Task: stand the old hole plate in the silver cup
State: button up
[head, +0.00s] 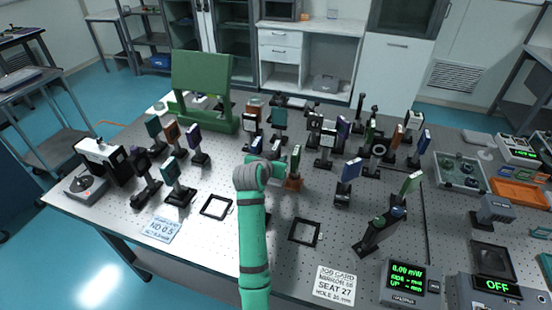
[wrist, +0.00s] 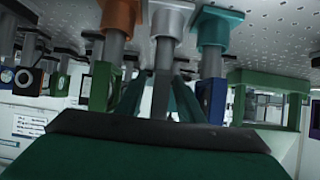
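In the wrist view, which shows the table upside down, the silver cup (wrist: 172,18) hangs from the tabletop at the top centre. A grey edge-on piece (wrist: 161,95) on a post is in line below it. I cannot tell whether this is the old hole plate, or whether its post is seated in the cup. The two fingers of my gripper (wrist: 160,90) lie on either side of the grey piece, with narrow gaps showing. In the head view my gripper (head: 278,170) is low over the middle of the table, partly hidden by my arm; the silver cup is not clear there.
An orange cup (wrist: 122,16) and a teal cup (wrist: 217,27) flank the silver one, holding green and blue plates close by. Many mounted optics crowd the table (head: 130,195). Two black square frames (head: 216,207) (head: 304,232) and a job card (head: 334,286) lie near the front.

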jog(key=shift+r, duration=0.1)
jog(key=shift+s+r, duration=0.1)
jog(key=shift+r, duration=0.05)
jog(key=v, duration=1.1)
jog(key=shift+s+r, duration=0.2)
jog(key=shift+s, duration=0.15)
jog(key=shift+w+a, duration=0.1)
jog(key=shift+a, duration=0.05)
